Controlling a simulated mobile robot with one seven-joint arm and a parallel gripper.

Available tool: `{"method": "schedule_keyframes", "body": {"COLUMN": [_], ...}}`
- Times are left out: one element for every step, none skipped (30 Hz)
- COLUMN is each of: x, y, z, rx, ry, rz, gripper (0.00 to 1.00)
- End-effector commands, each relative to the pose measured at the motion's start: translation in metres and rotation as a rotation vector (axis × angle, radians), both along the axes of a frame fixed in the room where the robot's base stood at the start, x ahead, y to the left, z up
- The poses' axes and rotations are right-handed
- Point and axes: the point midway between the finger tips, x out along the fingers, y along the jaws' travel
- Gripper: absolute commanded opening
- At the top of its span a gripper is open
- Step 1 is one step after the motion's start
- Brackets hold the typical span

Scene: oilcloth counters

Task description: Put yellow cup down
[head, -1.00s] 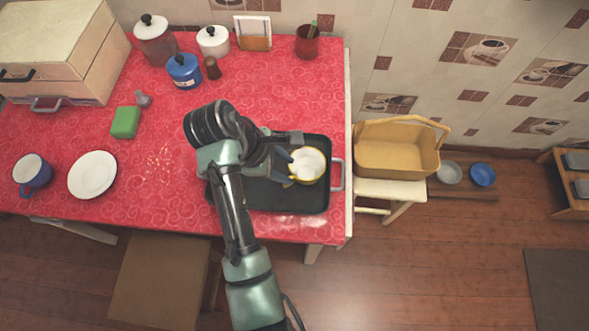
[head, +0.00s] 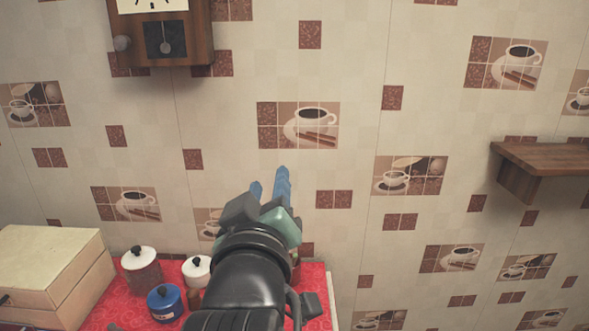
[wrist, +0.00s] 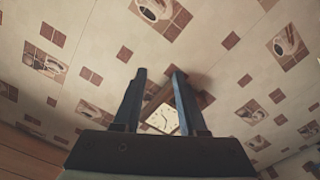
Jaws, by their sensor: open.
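The yellow cup is in neither view now. My gripper (head: 269,178) is raised in front of the tiled wall, with its two blue fingers pointing up. In the wrist view my gripper (wrist: 160,74) has its fingers apart, with nothing between them but the wall and clock behind. The black tray is out of view too.
The red-clothed counter (head: 103,302) shows only at the lower left. A wooden box (head: 50,265), a glass jar (head: 142,272), a white pot (head: 196,272) and a blue pot (head: 165,304) stand there. A clock (head: 163,35) and a wooden shelf (head: 555,158) hang on the wall.

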Motion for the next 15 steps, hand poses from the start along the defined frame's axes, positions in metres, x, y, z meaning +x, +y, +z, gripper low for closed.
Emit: {"method": "schedule_keyframes", "body": {"x": [-0.018,-0.029,-0.047,-0.060,-0.074,-0.091,-0.104,-0.115,-0.128,-0.136,-0.142,-0.148,-0.152,-0.154,-0.155], "y": [-0.009,-0.013,-0.018,-0.021,-0.024,-0.027,-0.029,-0.031,-0.033,-0.033,-0.034,-0.035,-0.036,-0.036,-0.036], "z": [0.050,0.076,0.106,0.126,0.145,0.165,0.178,0.189,0.200,0.207,0.212,0.217,0.219,0.221,0.222], "rx": [0.104,0.163,0.235,0.283,0.326,0.376,0.408,0.434,0.465,0.483,0.496,0.510,0.516,0.521,0.525], "ry": [-0.158,-0.244,-0.350,-0.421,-0.488,-0.568,-0.620,-0.663,-0.711,-0.740,-0.764,-0.785,-0.797,-0.805,-0.809], "rz": [0.011,0.024,0.048,0.068,0.090,0.119,0.140,0.159,0.184,0.201,0.213,0.226,0.232,0.237,0.241], "gripper": [0.41,0.41,0.41,0.41,0.41,0.41,0.41,0.41,0.41,0.41,0.41,0.41,0.41,0.41,0.41]}}
